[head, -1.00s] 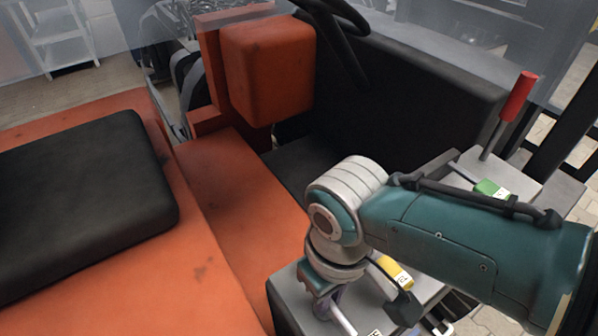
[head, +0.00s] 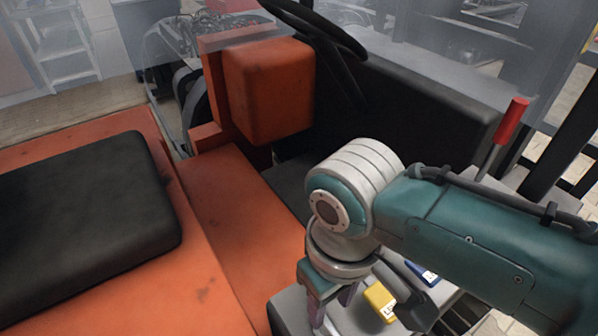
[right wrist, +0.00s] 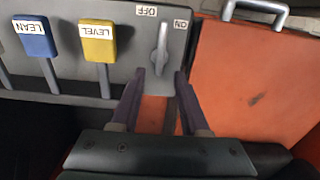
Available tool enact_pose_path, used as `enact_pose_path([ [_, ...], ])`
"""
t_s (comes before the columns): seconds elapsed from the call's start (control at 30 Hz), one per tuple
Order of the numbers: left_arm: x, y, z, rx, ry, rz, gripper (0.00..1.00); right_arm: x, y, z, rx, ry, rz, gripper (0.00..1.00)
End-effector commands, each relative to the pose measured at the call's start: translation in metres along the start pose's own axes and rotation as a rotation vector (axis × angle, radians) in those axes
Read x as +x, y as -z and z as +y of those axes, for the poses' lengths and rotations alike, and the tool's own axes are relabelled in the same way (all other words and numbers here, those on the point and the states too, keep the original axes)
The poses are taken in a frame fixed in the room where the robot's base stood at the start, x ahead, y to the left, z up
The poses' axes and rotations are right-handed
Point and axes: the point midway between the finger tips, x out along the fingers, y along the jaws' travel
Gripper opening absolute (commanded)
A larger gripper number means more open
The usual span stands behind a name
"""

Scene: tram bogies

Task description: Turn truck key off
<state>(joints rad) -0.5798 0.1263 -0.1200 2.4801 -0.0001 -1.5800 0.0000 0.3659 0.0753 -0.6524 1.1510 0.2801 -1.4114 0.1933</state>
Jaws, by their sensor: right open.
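The truck key (right wrist: 160,48) is a light grey handle on the dark grey console panel. It stands between an OFF label (right wrist: 146,10) and an ON label (right wrist: 181,23); I cannot tell which one it is set to. My right gripper (right wrist: 160,78) is open, with one fingertip on each side of the key's near end in the right wrist view. No contact is visible. In the head view my right gripper (head: 332,308) points down over the console's left end, and I cannot make out the key there. My left gripper is not in view.
A yellow LEVEL lever (right wrist: 98,42) and a blue LEAN lever (right wrist: 35,38) stand beside the key. A red-handled lever (head: 510,120) is farther back. A steering wheel (head: 320,30), a black seat (head: 85,190) and an orange body panel (right wrist: 250,80) surround the console.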

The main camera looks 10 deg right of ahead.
Motion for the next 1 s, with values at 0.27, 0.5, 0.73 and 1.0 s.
enact_pose_path([
  [0.27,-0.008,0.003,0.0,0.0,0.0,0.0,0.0,-0.036,0.0,0.0,0.0,0.0,0.001,0.45],
  [0.5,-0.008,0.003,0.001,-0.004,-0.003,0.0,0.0,-0.039,0.0,0.0,0.0,0.0,-0.001,0.45],
  [0.73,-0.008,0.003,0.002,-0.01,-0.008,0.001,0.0,-0.039,0.0,0.0,0.0,0.0,-0.001,0.45],
  [1.0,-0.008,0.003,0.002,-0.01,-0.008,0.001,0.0,-0.042,-0.021,-0.019,0.005,0.067,0.061,0.45],
])
